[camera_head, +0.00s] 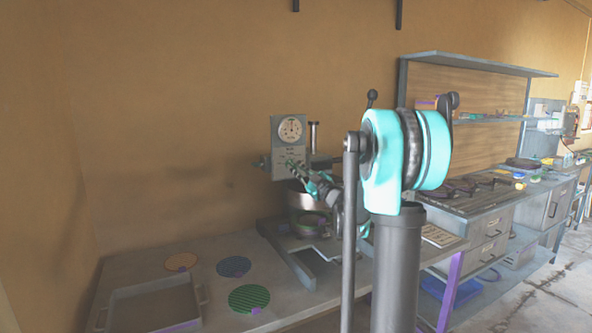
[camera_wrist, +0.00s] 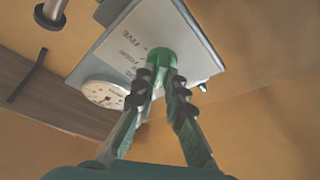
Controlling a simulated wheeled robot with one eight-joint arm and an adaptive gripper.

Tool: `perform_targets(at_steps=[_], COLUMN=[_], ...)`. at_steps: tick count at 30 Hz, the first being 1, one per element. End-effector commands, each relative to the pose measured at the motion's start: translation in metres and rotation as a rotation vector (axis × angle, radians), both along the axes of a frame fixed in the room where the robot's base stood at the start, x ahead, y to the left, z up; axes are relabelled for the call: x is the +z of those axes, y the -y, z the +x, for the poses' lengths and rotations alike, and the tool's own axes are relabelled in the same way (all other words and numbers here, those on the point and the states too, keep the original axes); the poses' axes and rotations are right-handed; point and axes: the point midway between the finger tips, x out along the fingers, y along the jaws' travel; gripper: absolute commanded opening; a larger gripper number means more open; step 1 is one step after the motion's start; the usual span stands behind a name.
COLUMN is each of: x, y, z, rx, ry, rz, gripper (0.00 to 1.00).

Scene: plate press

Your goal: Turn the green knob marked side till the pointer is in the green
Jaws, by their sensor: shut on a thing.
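The green knob (camera_wrist: 160,57) sits on the face of a grey panel (camera_wrist: 118,45) in the wrist view. My gripper (camera_wrist: 160,76) has its two fingertips closed on the knob, one at each side. In the head view my gripper (camera_head: 292,164) reaches the lower part of the panel (camera_head: 284,126); the knob is hidden there. A round white dial (camera_head: 290,131) is on the panel above my gripper. The dial (camera_wrist: 103,93) also shows in the wrist view, partly covered by a finger. Its pointer is too small to read.
A press stand (camera_head: 290,248) is below the panel on the bench. A grey tray (camera_head: 113,290), a green disc (camera_head: 249,298), a blue disc (camera_head: 233,266) and an orange disc (camera_head: 181,261) lie to the left. A shelved workbench (camera_head: 478,60) is at the right.

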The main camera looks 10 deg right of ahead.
Motion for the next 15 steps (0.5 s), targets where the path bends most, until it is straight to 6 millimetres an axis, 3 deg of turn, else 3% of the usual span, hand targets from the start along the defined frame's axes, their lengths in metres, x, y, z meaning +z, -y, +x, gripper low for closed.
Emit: perform_targets(at_steps=[15], x=[-0.0003], y=[0.0002], z=[-0.0005], rx=[-0.001], ry=[0.015], rz=[-0.050], gripper=[0.00])
